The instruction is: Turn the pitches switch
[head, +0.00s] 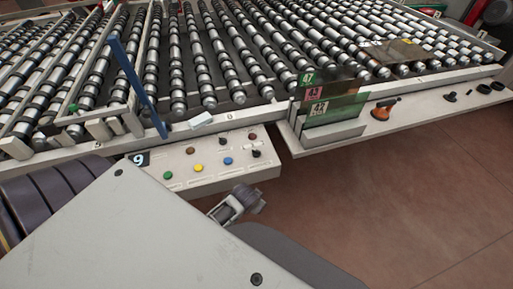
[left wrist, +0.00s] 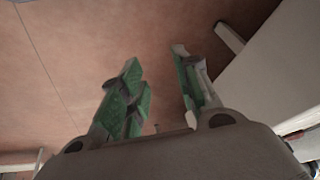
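The control panel (head: 212,178) is a light box on the front of the roller table, with coloured buttons. Two dark knob-like controls show on it, a black one (head: 256,153) at the right end and another (head: 222,140) further back. The labels are too small to read, so I cannot tell which is the pitches switch. My left gripper (head: 242,200) is partly hidden behind my arm, in front of and below the panel and apart from it. In the left wrist view its green-padded fingers (left wrist: 160,88) are spread with nothing between them. My right gripper is not in view.
The roller table (head: 215,118) fills the back. A ledge (head: 410,118) on the right holds an orange-handled tool (head: 383,108) and small black parts. The reddish floor (head: 400,210) at the right is clear.

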